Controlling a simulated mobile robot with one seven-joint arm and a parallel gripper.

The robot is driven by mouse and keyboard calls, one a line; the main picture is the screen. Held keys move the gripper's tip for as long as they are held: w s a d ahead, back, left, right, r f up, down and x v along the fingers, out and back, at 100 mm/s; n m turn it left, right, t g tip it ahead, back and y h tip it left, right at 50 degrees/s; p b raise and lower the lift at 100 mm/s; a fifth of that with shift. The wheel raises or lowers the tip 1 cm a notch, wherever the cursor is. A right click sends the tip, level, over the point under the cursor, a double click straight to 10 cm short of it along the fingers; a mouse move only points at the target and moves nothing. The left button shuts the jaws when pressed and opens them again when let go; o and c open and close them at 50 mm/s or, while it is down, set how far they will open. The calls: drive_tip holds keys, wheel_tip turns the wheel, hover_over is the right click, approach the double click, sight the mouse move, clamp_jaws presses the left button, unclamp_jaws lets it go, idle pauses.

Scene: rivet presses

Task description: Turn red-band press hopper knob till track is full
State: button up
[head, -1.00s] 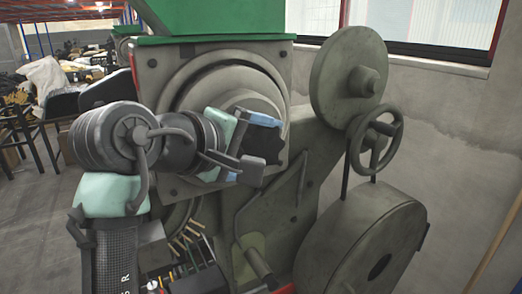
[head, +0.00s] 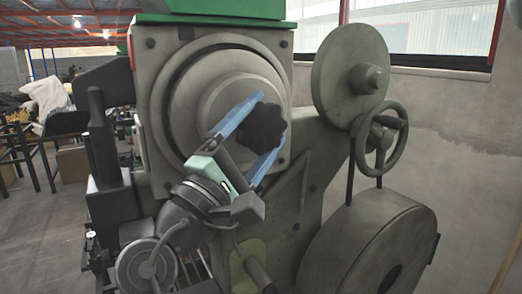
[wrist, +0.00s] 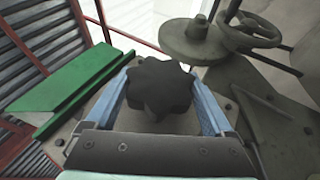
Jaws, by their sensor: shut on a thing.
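The hopper knob (head: 263,127) is black and lobed, at the centre of a round grey hub on the front of the press (head: 160,165). My gripper (head: 262,127) reaches up to it from the lower left, with one blue finger on each side, shut on the knob. The wrist view shows the knob (wrist: 159,88) between the two blue fingers (wrist: 159,95). A green hopper part (head: 215,10) sits above the hub. No red band on this press can be made out, and the track is hidden behind my arm.
To the right are a grey disc (head: 337,75), a handwheel (head: 384,140) and a large flywheel (head: 365,240). Cluttered tables (head: 35,150) stand at the far left.

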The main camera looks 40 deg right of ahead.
drive_tip(key=n+t+h+b, duration=0.1)
drive_tip(key=h+b, duration=0.1)
drive_tip(key=b, duration=0.1)
drive_tip(key=shift+s+d+f+n+t, duration=0.15)
drive_tip(key=shift+f+n+t, duration=0.1)
drive_tip(key=shift+n+t, duration=0.15)
drive_tip(key=shift+r+n+t+b, duration=0.1)
drive_tip(key=shift+n+t+b, duration=0.2)
drive_tip(key=shift+b, duration=0.25)
drive_tip(key=shift+r, duration=0.2)
drive_tip(key=o, duration=1.1)
drive_tip(key=b+v, duration=0.4)
drive_tip(key=v, duration=0.9)
drive_tip(key=shift+d+f, duration=0.15)
drive_tip(key=shift+f, duration=0.05)
